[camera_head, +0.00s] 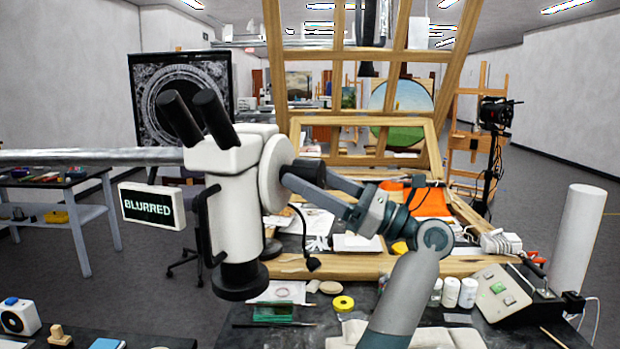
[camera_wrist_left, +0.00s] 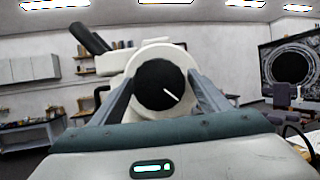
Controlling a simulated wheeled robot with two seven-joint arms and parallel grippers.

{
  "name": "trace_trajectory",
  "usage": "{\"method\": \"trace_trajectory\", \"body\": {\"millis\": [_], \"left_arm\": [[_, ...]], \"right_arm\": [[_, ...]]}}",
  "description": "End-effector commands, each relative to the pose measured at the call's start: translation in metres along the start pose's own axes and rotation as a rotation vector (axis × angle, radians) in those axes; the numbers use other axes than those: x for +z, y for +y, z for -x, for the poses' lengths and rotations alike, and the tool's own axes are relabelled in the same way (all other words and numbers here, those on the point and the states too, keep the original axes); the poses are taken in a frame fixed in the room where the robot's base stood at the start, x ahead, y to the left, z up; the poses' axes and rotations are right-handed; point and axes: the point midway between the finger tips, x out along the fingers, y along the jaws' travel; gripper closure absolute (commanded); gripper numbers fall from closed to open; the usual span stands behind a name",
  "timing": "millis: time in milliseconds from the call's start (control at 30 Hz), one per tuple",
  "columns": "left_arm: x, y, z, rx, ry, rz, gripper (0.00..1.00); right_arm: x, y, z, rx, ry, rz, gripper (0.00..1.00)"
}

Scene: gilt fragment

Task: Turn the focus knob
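A white microscope (camera_head: 238,205) with black eyepieces stands at the center left of the head view. Its focus knob (camera_wrist_left: 160,85) is a black disc with a white pointer line toward the lower right. In the head view the knob (camera_head: 309,170) is partly covered by my finger. My left gripper (camera_head: 300,178) reaches it from the lower right, with one finger on each side and the fingertips close against the rim. The fingers also show in the left wrist view (camera_wrist_left: 160,80). A sign (camera_head: 152,206) left of the microscope reads "BLURRED". My right gripper is not in view.
A wooden frame (camera_head: 437,150) stands behind the bench. A yellow tape roll (camera_head: 343,303), white jars (camera_head: 459,292) and a control box (camera_head: 500,290) with a green button lie on the dark bench. A black cable hangs beside the microscope.

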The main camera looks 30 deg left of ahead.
Motion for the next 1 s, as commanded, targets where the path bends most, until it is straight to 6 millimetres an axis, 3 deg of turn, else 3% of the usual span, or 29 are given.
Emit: {"method": "trace_trajectory", "body": {"millis": [33,133,167,567,1000], "left_arm": [[0.0000,0.0000,0.0001,0.000,0.000,0.000,0.43],[0.0000,0.0000,0.0001,0.000,0.000,0.000,0.67],[0.0000,0.0000,0.0001,0.000,0.000,0.000,0.70],[-0.0011,0.0003,0.0005,-0.020,0.002,-0.046,0.70],[-0.0004,0.0015,0.0009,-0.125,0.004,-0.294,0.70]], "right_arm": [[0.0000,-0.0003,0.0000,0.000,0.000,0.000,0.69],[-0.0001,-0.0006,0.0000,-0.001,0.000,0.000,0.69],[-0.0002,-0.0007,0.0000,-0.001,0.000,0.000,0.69],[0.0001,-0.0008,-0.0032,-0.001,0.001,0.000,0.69],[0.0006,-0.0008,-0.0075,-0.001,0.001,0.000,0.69]]}}
